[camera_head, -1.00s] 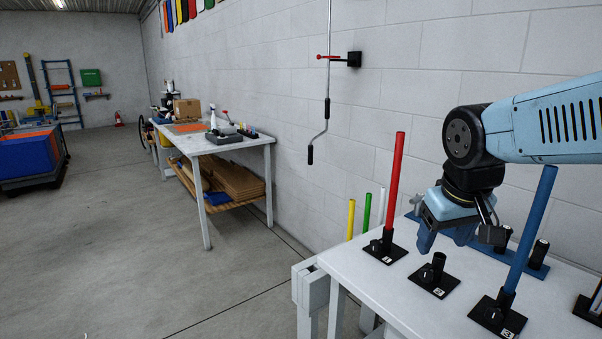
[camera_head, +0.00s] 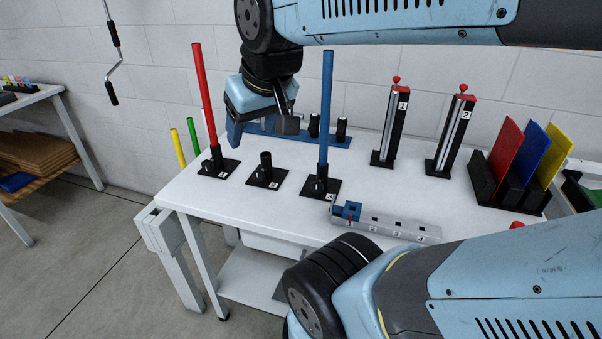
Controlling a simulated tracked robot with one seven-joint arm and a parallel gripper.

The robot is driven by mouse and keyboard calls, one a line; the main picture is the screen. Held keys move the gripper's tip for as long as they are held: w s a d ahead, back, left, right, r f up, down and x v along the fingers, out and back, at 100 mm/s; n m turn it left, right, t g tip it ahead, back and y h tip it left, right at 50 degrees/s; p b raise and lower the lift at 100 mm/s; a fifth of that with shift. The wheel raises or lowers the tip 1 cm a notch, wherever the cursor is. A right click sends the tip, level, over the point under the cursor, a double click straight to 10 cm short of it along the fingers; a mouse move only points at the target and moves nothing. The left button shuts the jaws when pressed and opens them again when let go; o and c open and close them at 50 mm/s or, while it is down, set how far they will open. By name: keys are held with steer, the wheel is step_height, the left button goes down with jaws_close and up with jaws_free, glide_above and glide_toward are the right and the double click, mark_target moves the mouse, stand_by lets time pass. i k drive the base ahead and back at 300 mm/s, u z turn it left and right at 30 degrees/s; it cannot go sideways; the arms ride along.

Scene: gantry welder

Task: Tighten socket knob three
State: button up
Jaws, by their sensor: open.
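Socket three (camera_head: 321,188) is a black holder on a square base plate on the white table, with a blue rod (camera_head: 327,105) standing in it. Its dark knob (camera_head: 318,185) is on the near side; how tight it is cannot be told. Socket two (camera_head: 265,172), to its left, is empty. The leftmost socket (camera_head: 217,163) holds a red rod (camera_head: 204,92). My gripper (camera_head: 262,130) is open and empty, pointing down above the table behind socket two, between the red and blue rods. It touches no knob.
Behind the sockets lies a blue plate with black cylinders (camera_head: 341,130). A grey numbered block (camera_head: 390,227) lies in front of socket three. Two black stands (camera_head: 395,127) and a rack of coloured sheets (camera_head: 510,180) are to the right. My arm covers the front right.

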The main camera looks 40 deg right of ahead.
mark_target(317, 187)
steer(key=z, duration=0.5)
steer(key=k, duration=1.3)
steer(key=z, duration=0.5)
steer(key=i, duration=0.75)
steer(key=u, duration=0.4)
